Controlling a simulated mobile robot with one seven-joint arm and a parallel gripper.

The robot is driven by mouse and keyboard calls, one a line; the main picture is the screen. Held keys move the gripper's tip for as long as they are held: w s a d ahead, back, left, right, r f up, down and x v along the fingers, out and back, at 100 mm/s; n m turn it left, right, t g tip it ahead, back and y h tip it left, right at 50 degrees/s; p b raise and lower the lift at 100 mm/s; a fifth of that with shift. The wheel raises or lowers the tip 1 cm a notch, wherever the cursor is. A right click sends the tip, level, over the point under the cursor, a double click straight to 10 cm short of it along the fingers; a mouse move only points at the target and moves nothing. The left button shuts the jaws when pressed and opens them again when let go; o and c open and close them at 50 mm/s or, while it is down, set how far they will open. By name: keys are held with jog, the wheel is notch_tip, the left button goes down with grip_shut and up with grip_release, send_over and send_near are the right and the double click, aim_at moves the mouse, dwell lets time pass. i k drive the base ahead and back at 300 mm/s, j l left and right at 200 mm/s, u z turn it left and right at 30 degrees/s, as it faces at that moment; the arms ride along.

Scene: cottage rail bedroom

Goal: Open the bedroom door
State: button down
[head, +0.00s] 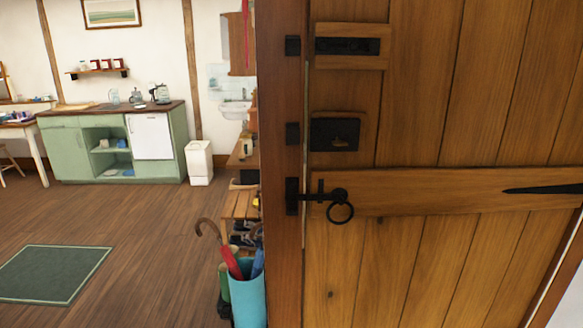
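The wooden plank door (425,255) fills the right half of the head view, close to me. A black ring handle (340,211) with a latch bar sits at its left edge, by a black keeper (292,196) on the door post (283,255). Above are a black lock box (334,134) and a black bolt (347,46), with more black fittings on the post. The door's left edge lies along the post with a thin pale line between them. The door looks shut, but I cannot tell whether it is latched. My gripper is not in view.
Left of the post, a teal umbrella stand (248,298) holds umbrellas beside a wooden shoe rack (240,207). A green cabinet (75,155) and white bin (199,163) stand at the far wall. A green rug (53,274) lies on the otherwise open wooden floor.

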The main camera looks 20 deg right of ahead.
aim_at(460, 169)
jog(key=z, duration=1.35)
jog(key=i+l+u, duration=0.3)
jog(key=k+l, duration=0.05)
jog(key=l, duration=0.05)
